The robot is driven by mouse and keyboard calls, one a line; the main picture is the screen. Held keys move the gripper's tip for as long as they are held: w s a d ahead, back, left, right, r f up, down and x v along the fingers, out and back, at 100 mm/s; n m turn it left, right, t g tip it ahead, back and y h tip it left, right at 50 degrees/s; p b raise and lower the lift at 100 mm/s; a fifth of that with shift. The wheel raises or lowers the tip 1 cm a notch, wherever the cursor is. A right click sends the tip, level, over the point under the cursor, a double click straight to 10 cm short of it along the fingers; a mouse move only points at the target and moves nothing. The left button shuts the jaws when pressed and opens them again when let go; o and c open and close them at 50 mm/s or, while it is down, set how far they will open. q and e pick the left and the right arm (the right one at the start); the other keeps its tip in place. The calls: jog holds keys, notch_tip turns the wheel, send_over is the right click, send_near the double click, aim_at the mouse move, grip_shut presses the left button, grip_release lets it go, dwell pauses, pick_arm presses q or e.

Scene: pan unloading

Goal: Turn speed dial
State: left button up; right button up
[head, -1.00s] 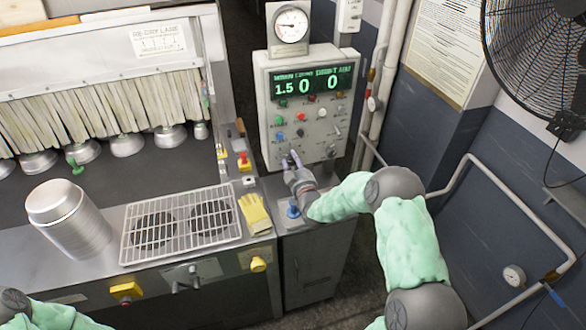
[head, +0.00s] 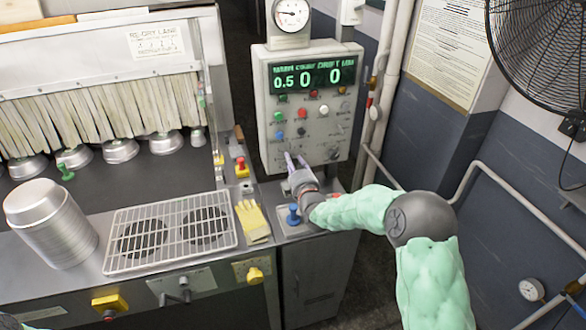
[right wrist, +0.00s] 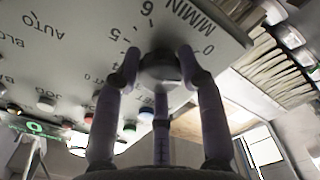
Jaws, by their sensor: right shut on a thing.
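The control panel (head: 262,110) stands at the top middle of the head view, with a green digital display (head: 314,76) reading 0.5 at its left. My right gripper (head: 293,158) reaches the panel's lower left. In the right wrist view, the gripper (right wrist: 158,62) is shut around the dark speed dial (right wrist: 160,72), whose printed scale reads M/MIN with numbers around it. In the head view the dial is hidden by the gripper. My left gripper is out of view.
Several buttons and knobs sit above the gripper on the panel. A blue-topped control (head: 293,214) stands just below my right wrist. A wire rack (head: 172,232), yellow gloves (head: 252,221) and a pan stack (head: 50,222) lie to the left. Pipes run along the right wall.

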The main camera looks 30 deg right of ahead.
jog(key=shift+f+n, duration=0.35)
jog(key=shift+n, duration=0.05)
jog(key=o, duration=1.1)
jog(key=shift+s, duration=0.1)
jog(key=shift+o, duration=0.2)
jog(key=shift+d+r, duration=0.1)
jog(key=shift+d, duration=0.05)
jog(key=shift+r, duration=0.1)
jog(key=v, duration=1.2)
